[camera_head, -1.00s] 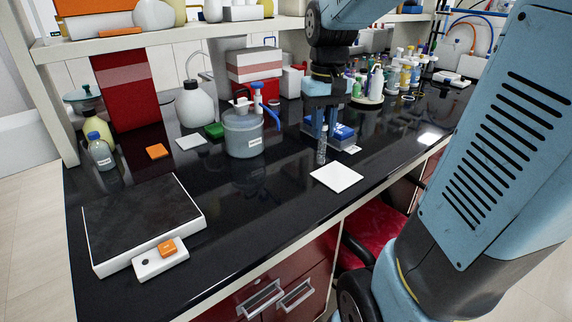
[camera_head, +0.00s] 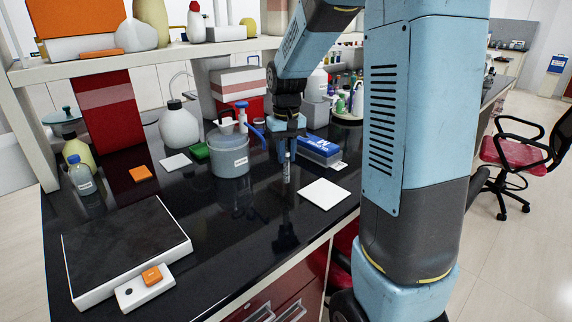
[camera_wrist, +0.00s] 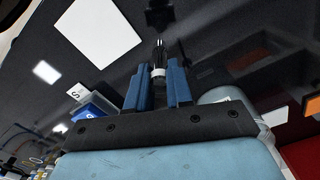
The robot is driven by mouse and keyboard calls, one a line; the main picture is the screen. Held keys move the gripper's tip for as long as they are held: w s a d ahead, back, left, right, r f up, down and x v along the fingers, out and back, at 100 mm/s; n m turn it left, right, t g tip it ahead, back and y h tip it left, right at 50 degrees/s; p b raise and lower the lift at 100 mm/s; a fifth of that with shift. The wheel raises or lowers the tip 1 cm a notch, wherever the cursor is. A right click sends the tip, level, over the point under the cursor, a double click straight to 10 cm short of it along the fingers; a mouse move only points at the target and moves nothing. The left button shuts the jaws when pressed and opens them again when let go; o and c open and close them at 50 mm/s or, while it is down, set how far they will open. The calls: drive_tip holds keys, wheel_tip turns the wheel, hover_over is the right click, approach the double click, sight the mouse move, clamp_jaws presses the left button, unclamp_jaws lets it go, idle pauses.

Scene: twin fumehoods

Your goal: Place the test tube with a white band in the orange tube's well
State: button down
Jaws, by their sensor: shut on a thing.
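My gripper (camera_head: 288,140) is shut on a slim test tube (camera_head: 287,170) and holds it roughly upright above the black bench. In the wrist view the blue fingers (camera_wrist: 158,88) close on the tube (camera_wrist: 159,56), and a white band shows on it between them. A white block (camera_head: 146,288) lies on the bench at the lower left, well away from my gripper.
A white square tile (camera_head: 324,193) lies right of the held tube. A grey tub (camera_head: 229,158) and a blue box (camera_head: 320,150) stand near my gripper. A dark-topped flat device (camera_head: 125,250) lies left, behind the white block. The bench between tub and front edge is clear.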

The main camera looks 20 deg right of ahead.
sight(286, 167)
drive_tip(key=shift+w+f, duration=0.2)
drive_tip(key=shift+f, duration=0.55)
drive_tip(key=shift+w+f, duration=0.15)
drive_tip(key=shift+f, duration=0.55)
drive_tip(key=shift+w+f, duration=0.2)
drive_tip(key=shift+f, duration=0.55)
drive_tip(key=shift+f, duration=0.15)
drive_tip(key=c, duration=1)
unclamp_jaws()
